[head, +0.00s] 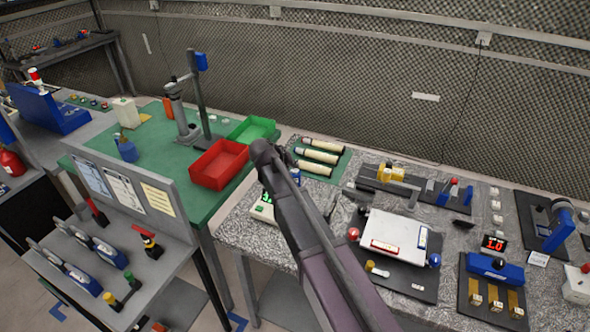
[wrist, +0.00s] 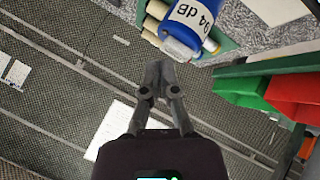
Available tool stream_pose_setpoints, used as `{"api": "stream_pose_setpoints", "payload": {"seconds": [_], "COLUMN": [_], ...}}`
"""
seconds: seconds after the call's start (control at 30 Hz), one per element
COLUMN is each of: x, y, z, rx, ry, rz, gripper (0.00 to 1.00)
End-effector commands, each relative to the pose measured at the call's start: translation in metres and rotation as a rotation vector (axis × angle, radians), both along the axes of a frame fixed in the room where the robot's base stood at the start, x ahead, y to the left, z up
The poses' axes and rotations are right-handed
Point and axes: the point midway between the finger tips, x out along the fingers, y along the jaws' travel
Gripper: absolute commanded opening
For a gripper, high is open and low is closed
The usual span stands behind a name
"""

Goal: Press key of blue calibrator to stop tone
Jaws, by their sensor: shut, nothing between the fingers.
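The blue calibrator (wrist: 178,45) shows at the top of the wrist view, with a white band marked "94 dB". In the head view, a small blue patch (head: 296,176) beside my arm looks like part of it; the rest is hidden behind the arm. My gripper (wrist: 160,66) is shut and empty, its fingertips together just below and left of the calibrator in the wrist view. I see no clear contact, and I cannot make out the key. In the head view my gripper (head: 264,152) is at the arm's far end, over the bench's left part.
Cream cylinders (head: 320,157) lie on a green mat behind the arm. A red bin (head: 219,164) and a green bin (head: 252,129) stand on the green table to the left. A white box (head: 394,237) and several devices crowd the speckled bench to the right.

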Motion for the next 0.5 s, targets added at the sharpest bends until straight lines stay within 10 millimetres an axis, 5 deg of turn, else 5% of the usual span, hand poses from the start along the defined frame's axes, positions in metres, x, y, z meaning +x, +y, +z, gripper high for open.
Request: {"api": "stream_pose_setpoints", "payload": {"seconds": [0.5], "x": [0.000], "y": [0.000], "z": [0.023], "rx": [0.000], "ry": [0.000], "rz": [0.000], "gripper": [0.00]}}
